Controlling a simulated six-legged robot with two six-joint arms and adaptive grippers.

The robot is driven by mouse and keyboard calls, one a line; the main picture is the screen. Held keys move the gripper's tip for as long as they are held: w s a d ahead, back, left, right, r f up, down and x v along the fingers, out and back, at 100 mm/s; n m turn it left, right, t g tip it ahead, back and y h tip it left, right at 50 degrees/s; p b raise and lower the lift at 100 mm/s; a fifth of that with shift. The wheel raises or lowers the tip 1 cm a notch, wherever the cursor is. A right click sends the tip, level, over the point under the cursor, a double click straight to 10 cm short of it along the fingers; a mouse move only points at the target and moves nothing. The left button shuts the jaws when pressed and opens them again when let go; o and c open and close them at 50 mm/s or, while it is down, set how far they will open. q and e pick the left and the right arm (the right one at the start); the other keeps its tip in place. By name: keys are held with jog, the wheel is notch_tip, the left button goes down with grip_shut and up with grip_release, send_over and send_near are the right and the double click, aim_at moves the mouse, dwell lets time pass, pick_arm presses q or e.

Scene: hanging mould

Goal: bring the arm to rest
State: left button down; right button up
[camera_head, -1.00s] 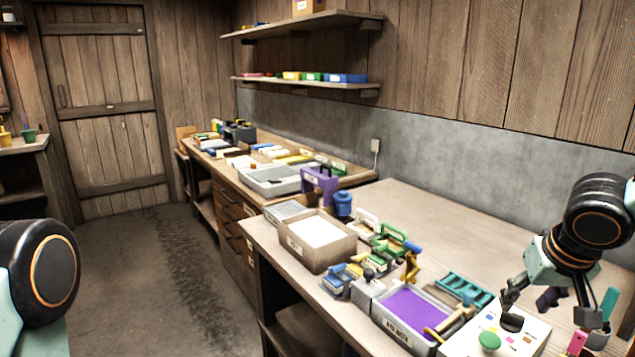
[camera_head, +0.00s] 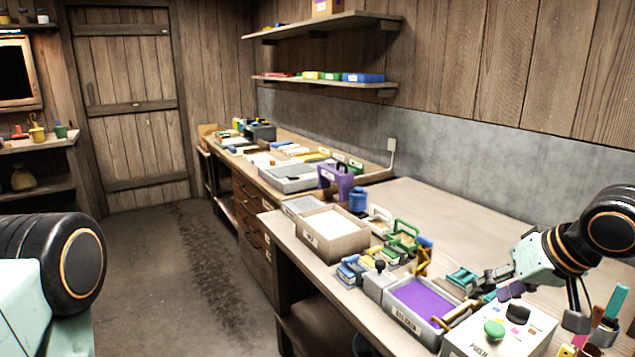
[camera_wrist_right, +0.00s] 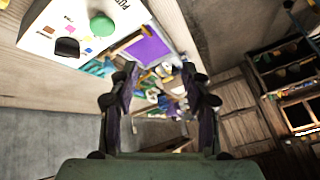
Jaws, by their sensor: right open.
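My right gripper (camera_head: 482,284) is at the right of the head view, above the bench beside the white button box. In the right wrist view its two dark fingers (camera_wrist_right: 160,100) stand apart with nothing between them. My left arm shows only as a rounded dark joint at the lower left of the head view; its gripper is out of frame.
A white button box (camera_head: 500,330) with a green button (camera_head: 494,329) is close below the right gripper. A purple-filled tray (camera_head: 425,300), a cardboard-coloured box (camera_head: 331,246) and green frames (camera_head: 403,236) stand to its left. The bench (camera_head: 450,215) behind is clear.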

jog(key=s+a+f+t+y+b, duration=0.1)
jog(key=a+f+y, duration=0.1)
jog(key=a+f, duration=0.6)
jog(key=s+a+f+g+h+b, duration=0.15)
jog(key=s+f, duration=0.35)
jog(key=f, duration=0.5)
jog(key=s+f+g+h+b, duration=0.1)
jog(key=s+f+g, duration=0.1)
jog(key=s+f, duration=0.7)
jog(key=s+f+g+h+b, duration=0.2)
jog(key=s+f, duration=0.7)
jog(key=s, duration=0.6)
jog(key=shift+s+a+f+n+g, duration=0.15)
jog(key=shift+s+n+g, duration=0.15)
jog(key=shift+g, duration=0.55)
jog(key=shift+w, duration=0.2)
